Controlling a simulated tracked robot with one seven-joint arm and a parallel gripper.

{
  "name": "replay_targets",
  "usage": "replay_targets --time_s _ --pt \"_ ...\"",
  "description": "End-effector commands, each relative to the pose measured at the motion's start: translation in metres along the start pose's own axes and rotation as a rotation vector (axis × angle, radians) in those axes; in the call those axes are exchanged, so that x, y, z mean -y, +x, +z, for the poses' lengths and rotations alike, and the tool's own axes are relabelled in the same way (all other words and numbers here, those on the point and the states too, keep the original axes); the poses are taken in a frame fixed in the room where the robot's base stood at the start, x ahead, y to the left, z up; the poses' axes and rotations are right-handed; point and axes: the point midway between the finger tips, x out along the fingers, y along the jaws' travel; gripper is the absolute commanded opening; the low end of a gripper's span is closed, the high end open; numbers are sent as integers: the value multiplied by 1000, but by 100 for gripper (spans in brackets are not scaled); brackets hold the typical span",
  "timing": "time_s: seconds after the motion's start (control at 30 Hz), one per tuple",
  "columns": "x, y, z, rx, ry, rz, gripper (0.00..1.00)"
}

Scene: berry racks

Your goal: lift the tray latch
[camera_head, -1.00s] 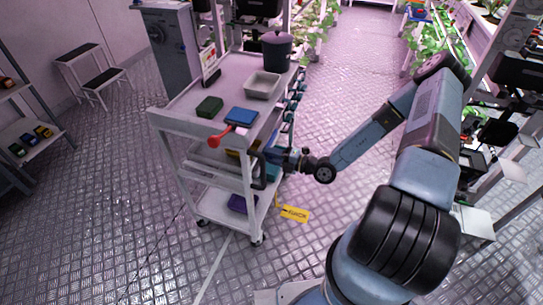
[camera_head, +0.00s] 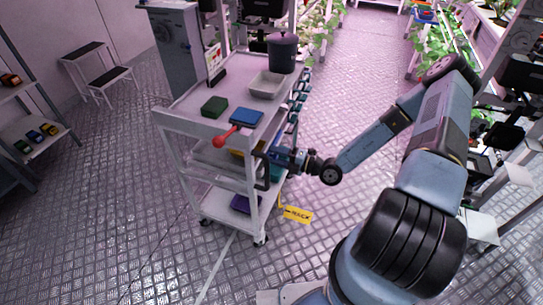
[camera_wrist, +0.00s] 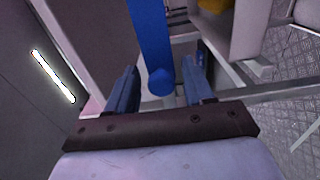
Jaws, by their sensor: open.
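A blue bar with a rounded end (camera_wrist: 158,50) runs down between my fingers in the wrist view. I cannot tell whether it is the tray latch. My gripper (camera_wrist: 160,66) is open, one finger on each side of the bar, with gaps visible. In the head view my gripper (camera_head: 275,157) is at the right side of the white cart (camera_head: 178,122), below its top shelf. Its fingertips are hard to make out there. A lever with a red knob (camera_head: 219,141) sticks out at the cart's front top edge, left of my gripper.
The cart's top shelf holds a green box (camera_head: 214,107), a blue box (camera_head: 246,117), a grey tray (camera_head: 268,84) and a dark pot (camera_head: 282,52). A dark handle (camera_head: 262,172) is close to my gripper. A yellow tag (camera_head: 297,214) hangs low. The aisle floor is clear.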

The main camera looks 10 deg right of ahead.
Motion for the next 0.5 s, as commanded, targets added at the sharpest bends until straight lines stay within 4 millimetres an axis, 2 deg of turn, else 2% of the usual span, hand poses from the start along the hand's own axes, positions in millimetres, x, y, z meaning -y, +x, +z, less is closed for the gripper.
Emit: replay_targets --time_s 0.17,0.5 --pt "0 -24 1 3 0 -1 52" --pt "1 -90 3 3 -1 -2 52"
